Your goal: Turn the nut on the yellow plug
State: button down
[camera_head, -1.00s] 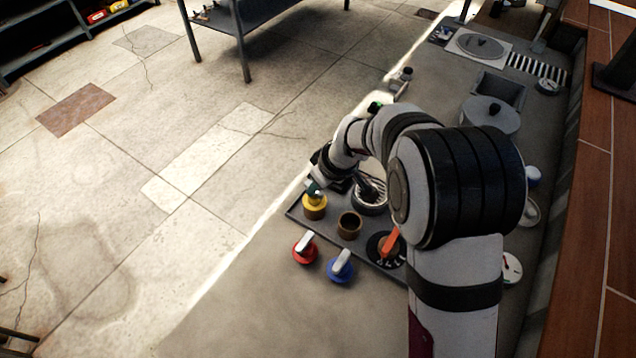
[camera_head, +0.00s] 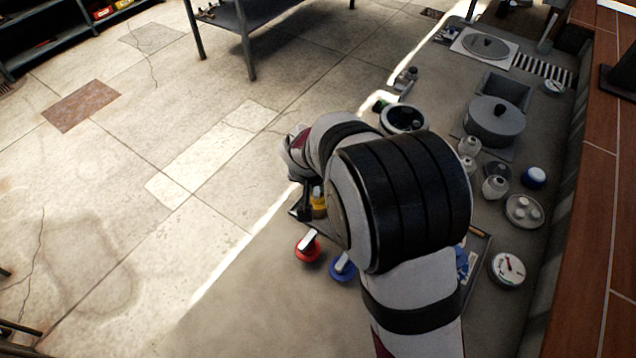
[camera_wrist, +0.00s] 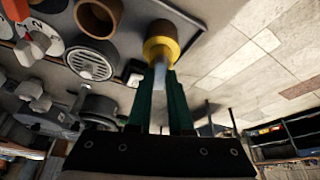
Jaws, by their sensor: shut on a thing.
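The yellow plug (camera_head: 318,203) stands on the dark panel near the floor-side edge of the counter, partly hidden by my arm in the head view. In the wrist view the yellow plug (camera_wrist: 162,42) is a yellow cylinder straight ahead of my fingers. A pale nut (camera_wrist: 160,72) sits at its near end. My gripper (camera_wrist: 160,88) has two dark green fingers, shut on the nut, one finger on each side of it. In the head view my fingertips are hidden behind my wrist.
A red-based valve handle (camera_head: 307,248) and a blue-based one (camera_head: 343,268) stand close in front. In the wrist view a brown open ring (camera_wrist: 98,18) and a round grille (camera_wrist: 92,62) lie left of the plug. Jars, a pot (camera_head: 494,122) and a gauge (camera_head: 508,268) stand to the right.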

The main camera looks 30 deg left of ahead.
jog(key=m, duration=0.2)
jog(key=m+h, duration=0.2)
jog(key=m, duration=0.1)
jog(key=shift+s+a+m, duration=0.1)
jog(key=shift+a+m, duration=0.2)
jog(key=m+h, duration=0.1)
jog(key=m, duration=0.1)
jog(key=m+h, duration=0.1)
jog(key=m, duration=0.2)
jog(key=shift+a+f+m, duration=0.1)
jog(key=shift+a+m, duration=0.1)
jog(key=shift+m, duration=0.1)
jog(key=m, duration=0.2)
jog(key=m+g+h, duration=0.1)
jog(key=m, duration=0.1)
jog(key=m+g+h, duration=0.1)
jog(key=m, duration=0.1)
jog(key=shift+w+a, duration=0.15)
jog(key=shift+w, duration=0.15)
jog(key=m+g, duration=0.2)
jog(key=m, duration=0.3)
jog(key=shift+w, duration=0.2)
jog(key=c, duration=0.8)
grip_release()
